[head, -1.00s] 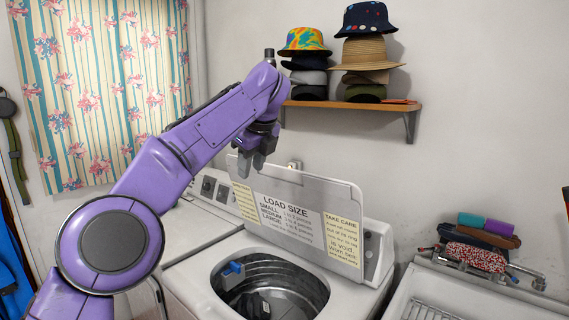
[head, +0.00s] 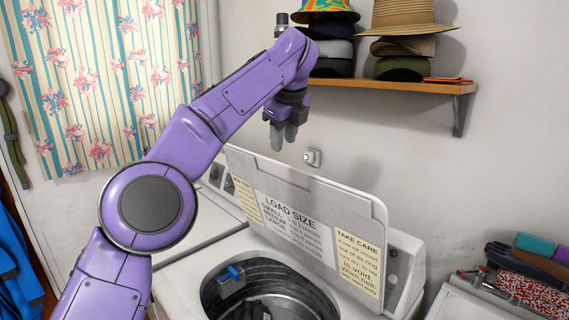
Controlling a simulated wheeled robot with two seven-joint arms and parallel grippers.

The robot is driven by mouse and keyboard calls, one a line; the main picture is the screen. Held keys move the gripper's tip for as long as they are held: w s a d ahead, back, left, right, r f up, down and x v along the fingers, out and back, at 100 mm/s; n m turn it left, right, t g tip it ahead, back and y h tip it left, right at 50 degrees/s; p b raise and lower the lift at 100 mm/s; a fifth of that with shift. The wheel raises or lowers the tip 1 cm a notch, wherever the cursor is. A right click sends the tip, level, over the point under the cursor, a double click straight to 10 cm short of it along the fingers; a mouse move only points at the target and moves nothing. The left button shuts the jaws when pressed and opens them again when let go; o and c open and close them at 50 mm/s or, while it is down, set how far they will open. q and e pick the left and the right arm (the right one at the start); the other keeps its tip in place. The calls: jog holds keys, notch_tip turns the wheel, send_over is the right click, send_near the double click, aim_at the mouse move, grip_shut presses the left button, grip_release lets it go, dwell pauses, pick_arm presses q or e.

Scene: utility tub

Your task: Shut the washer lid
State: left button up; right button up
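The washer lid (head: 310,226) is raised, leaning back in front of the control panel, with its label side facing me. The washer (head: 215,255) has its tub opening (head: 270,291) uncovered, with dark items inside and a blue piece at the rim. My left gripper (head: 285,146) hangs with its fingers pointing down, above the lid's upper edge in the picture and apart from it. Its two grey fingers look close together with nothing held between them. My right gripper is not in view.
A wall shelf (head: 400,84) with stacked hats is above and right of the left gripper. A wall outlet (head: 312,157) is behind the lid. A sink (head: 470,302) with rolled cloths (head: 535,290) is at right. A curtain (head: 105,80) hangs at left.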

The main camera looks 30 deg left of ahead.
aim_at(280, 163)
pick_arm(q)
jog(key=b+x, duration=0.1)
jog(key=x, duration=0.8)
jog(key=shift+w+f, duration=0.15)
jog(key=shift+s, duration=0.3)
jog(key=shift+w, duration=0.1)
grip_shut()
